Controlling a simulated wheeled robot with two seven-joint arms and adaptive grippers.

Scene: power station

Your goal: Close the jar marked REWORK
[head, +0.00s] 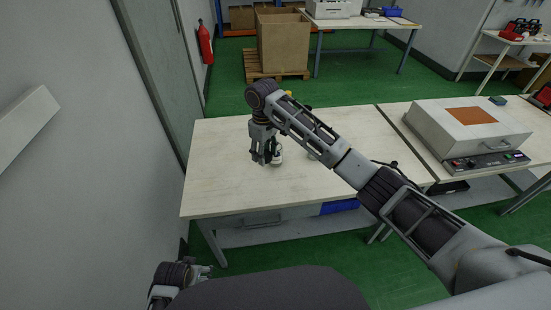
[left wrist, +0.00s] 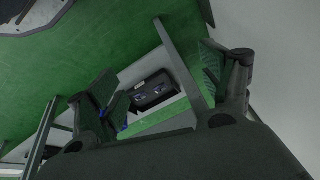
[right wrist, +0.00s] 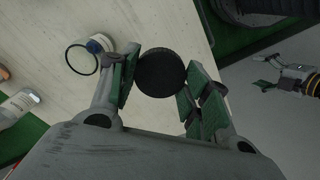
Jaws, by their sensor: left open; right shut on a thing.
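My right gripper (head: 263,158) is over the table, shut on a round black lid (right wrist: 161,72) that lies between its fingers in the right wrist view. An open jar (right wrist: 101,44) with a pale label and a dark-ringed mouth is on the table beside the gripper, apart from the lid. A pale jar (head: 278,155) shows just right of the gripper in the head view. Another labelled jar (right wrist: 20,106) is at the left edge of the right wrist view. I cannot read REWORK on any label. My left gripper (head: 203,273) is open and empty, low in front of the table.
The pale table (head: 218,189) is clear on its left side. My right arm hides part of its middle. A grey box-shaped device (head: 440,125) with a control panel stands on the table to the right. A wall is close on the left.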

